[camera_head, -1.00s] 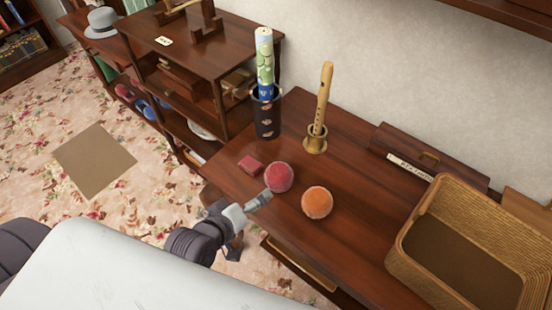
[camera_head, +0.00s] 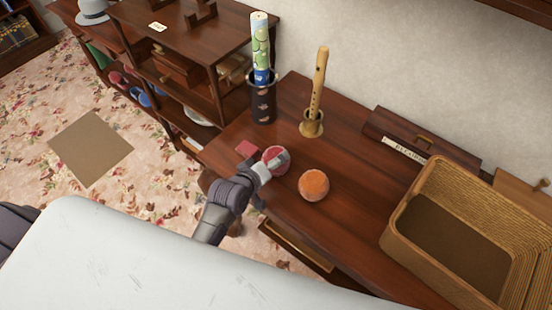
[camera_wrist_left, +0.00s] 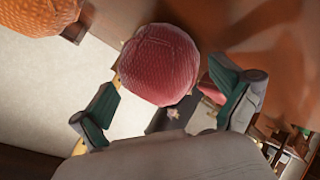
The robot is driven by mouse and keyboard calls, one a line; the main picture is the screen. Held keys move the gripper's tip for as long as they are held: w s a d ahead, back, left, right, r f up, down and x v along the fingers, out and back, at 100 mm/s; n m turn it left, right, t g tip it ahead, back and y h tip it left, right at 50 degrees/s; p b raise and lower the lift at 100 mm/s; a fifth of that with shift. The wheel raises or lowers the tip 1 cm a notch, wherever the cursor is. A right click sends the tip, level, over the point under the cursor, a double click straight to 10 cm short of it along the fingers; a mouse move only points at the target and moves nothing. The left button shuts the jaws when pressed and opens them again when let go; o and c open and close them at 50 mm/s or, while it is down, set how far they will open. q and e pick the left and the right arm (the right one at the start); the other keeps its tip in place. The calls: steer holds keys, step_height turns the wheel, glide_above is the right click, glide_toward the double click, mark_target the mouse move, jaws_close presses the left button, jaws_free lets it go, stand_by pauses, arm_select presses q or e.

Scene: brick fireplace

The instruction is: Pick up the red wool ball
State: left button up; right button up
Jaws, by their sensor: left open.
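The red wool ball (camera_head: 276,160) sits on the dark wooden table near its left front edge, partly covered by my gripper in the head view. In the left wrist view the red wool ball (camera_wrist_left: 157,64) lies just ahead of and between the fingers. My left gripper (camera_wrist_left: 172,112) is open, with its two green-padded fingers apart on either side near the ball. In the head view my left gripper (camera_head: 272,165) reaches over the ball from the left. I cannot tell whether the fingers touch it. My right gripper is not in view.
An orange wool ball (camera_head: 314,185) lies close to the right of the red one. A small red block (camera_head: 246,149) lies just left. A recorder on a stand (camera_head: 314,105), a dark cylinder holder (camera_head: 263,103) and a wicker basket (camera_head: 398,232) stand farther off.

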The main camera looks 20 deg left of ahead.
arm_select(q)
steer(key=shift+w+f, duration=0.15)
steer(key=shift+w, duration=0.1)
steer(key=shift+c, duration=0.7)
steer(key=shift+s, duration=0.1)
steer(key=c, duration=0.8)
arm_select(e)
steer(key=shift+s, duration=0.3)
arm_select(q)
steer(key=shift+o, duration=0.2)
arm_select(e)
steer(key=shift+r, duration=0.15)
